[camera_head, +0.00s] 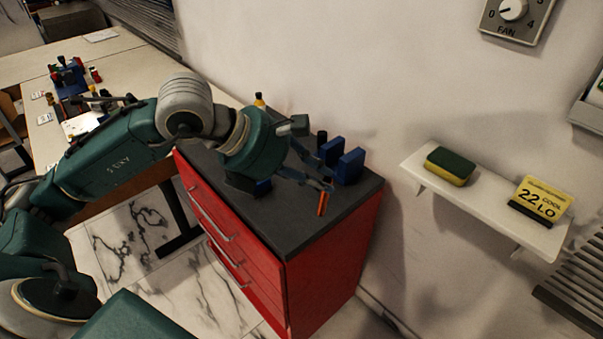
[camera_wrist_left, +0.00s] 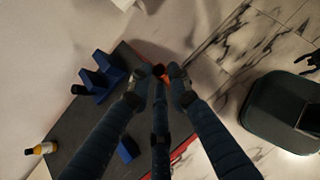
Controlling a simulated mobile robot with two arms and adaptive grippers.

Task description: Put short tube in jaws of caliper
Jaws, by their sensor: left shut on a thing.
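My left gripper (camera_head: 311,183) is over the right front part of the dark cabinet top, its fingers closed around a short orange tube (camera_head: 323,204). In the left wrist view the tube (camera_wrist_left: 159,71) sits between the fingertips, its dark open end showing. Two upright blue blocks (camera_head: 350,166), which look like the caliper's jaws, stand behind the gripper with a gap between them. They also show left of the fingers in the left wrist view (camera_wrist_left: 108,69). The tube is apart from them.
The red drawer cabinet (camera_head: 327,262) stands against the wall. A small black cylinder (camera_head: 321,136) is near the blue blocks. Another blue block (camera_head: 263,187) and a yellow bottle (camera_head: 260,101) are farther left. A wall shelf (camera_head: 484,207) holds a sponge and a yellow sign.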

